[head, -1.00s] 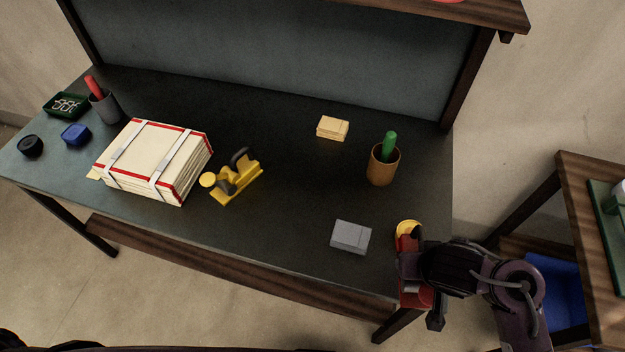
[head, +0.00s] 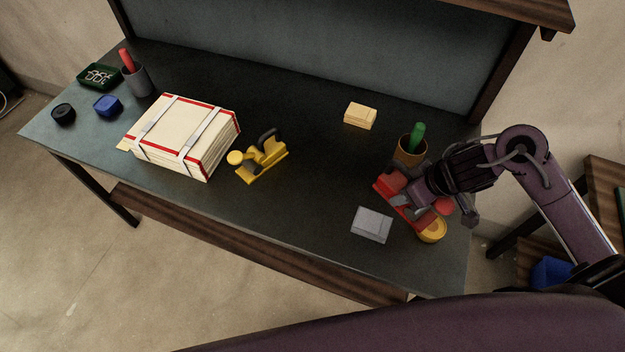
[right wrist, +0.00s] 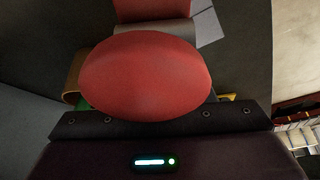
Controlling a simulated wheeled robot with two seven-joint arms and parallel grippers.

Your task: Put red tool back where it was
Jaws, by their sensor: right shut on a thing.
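The red tool (head: 383,187) is a red hand plane with a round knob, at the right end of the dark table. My right gripper (head: 408,193) is shut on it, over the table between the orange-brown cup and the grey box. I cannot tell whether the tool touches the tabletop. In the right wrist view the tool's red knob (right wrist: 145,75) fills the middle and hides the fingertips. A similar yellow plane (head: 262,160) stands on the table left of it. My left gripper is not in view.
The orange-brown cup (head: 404,151) with a green handle stands just behind the red tool. A grey box (head: 371,225) and a yellow round thing (head: 433,231) are close in front. A bound paper stack (head: 185,130) lies left. The table's middle is clear.

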